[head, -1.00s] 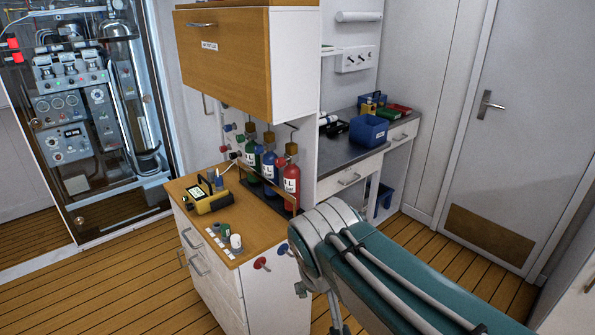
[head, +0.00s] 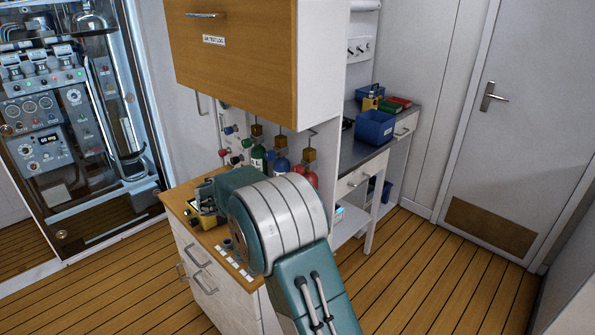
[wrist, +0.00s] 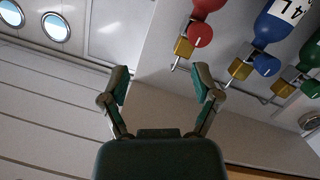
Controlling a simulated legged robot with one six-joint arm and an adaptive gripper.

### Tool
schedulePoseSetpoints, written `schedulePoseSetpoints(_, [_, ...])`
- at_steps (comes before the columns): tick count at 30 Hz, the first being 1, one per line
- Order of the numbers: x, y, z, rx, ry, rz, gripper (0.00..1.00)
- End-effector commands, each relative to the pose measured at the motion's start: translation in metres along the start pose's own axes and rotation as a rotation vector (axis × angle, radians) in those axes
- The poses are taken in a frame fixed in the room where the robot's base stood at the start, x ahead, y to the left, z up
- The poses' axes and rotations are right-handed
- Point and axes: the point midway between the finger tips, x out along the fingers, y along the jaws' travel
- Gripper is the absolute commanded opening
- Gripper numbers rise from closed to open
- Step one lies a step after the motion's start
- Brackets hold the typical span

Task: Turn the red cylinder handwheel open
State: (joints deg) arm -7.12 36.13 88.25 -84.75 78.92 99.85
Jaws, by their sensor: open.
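The red cylinder (head: 305,172) stands at the right end of a row in the head view, mostly hidden behind my arm. The wrist view shows the row inverted. There the red cylinder (wrist: 207,5) is cut off by the top edge, with its round red handwheel (wrist: 200,35) beside a brass valve block (wrist: 184,47). My gripper (wrist: 162,85) is open and empty, its two fingers wide apart. The right finger appears just below the red handwheel in the picture; I see no contact. I cannot make out the fingers in the head view.
The blue cylinder (wrist: 285,25) with its blue handwheel (wrist: 267,64) and the green cylinder (wrist: 312,55) stand beside the red one. A wooden overhead cabinet (head: 232,60) hangs above. A yellow device (head: 207,217) sits on the counter near my arm. Floor at right is clear.

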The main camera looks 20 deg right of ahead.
Motion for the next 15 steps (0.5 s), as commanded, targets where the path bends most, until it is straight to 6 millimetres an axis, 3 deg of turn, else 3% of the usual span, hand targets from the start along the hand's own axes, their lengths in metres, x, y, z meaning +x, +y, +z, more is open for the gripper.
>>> schedulePoseSetpoints(1, [0.001,-0.018,0.004,0.027,0.051,0.003,0.8])
schedulePoseSetpoints(3, [0.001,-0.035,0.006,0.073,0.113,0.001,0.8])
schedulePoseSetpoints(6, [0.001,-0.05,0.008,0.118,0.172,-0.004,0.8])
schedulePoseSetpoints(11, [0.005,-0.057,0.007,0.145,0.201,-0.008,0.8])
schedulePoseSetpoints(15, [0.024,-0.056,0.004,0.144,0.199,-0.005,0.8])
